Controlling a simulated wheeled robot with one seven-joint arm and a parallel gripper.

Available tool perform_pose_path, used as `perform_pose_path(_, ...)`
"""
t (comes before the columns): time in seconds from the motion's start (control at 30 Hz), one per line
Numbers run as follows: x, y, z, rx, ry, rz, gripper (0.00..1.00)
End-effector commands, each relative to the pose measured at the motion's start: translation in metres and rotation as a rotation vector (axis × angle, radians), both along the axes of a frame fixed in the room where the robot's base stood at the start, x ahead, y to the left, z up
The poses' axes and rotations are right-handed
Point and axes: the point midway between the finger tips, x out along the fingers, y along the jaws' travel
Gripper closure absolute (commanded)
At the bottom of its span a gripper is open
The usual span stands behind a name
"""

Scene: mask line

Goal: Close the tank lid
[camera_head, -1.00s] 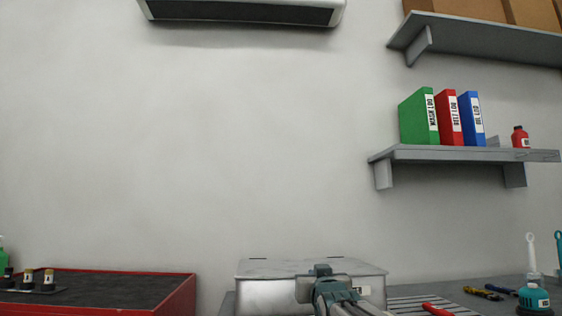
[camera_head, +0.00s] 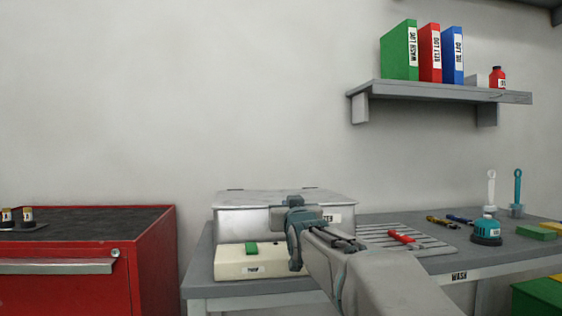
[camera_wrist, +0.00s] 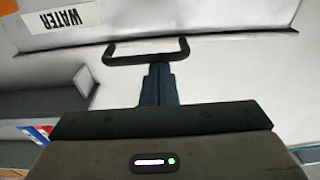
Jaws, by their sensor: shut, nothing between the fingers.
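The tank is a pale metal box (camera_head: 240,222) on the grey bench. Its lid (camera_head: 265,196) lies flat across the top, with hinges at the back edge. In the wrist view the tank front carries an upside-down WATER label (camera_wrist: 60,20). A dark seam runs between tank front and lid. A dark bar handle (camera_wrist: 120,60) stands out near that seam. My gripper (camera_wrist: 158,68) is shut and empty, its fingertips close to the handle; I cannot tell whether they touch. In the head view my gripper (camera_head: 293,203) covers part of the tank front.
A cream box with a green button (camera_head: 251,248) stands before the tank. A slatted rack with a red tool (camera_head: 402,237) lies right of it. Bottles and tools stand farther right on the bench. A red cabinet (camera_head: 150,255) is at left. A shelf (camera_head: 440,93) holds binders above.

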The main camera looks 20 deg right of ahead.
Motion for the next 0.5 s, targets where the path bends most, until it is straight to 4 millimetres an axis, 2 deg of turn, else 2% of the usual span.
perform_pose_path(0.07, 0.0, 0.006, 0.009, 0.001, 0.012, 0.01, 1.0)
perform_pose_path(0.17, -0.004, 0.005, 0.038, 0.0, -0.012, 0.008, 1.0)
perform_pose_path(0.5, -0.044, 0.005, -0.006, -0.001, -0.019, 0.003, 1.0)
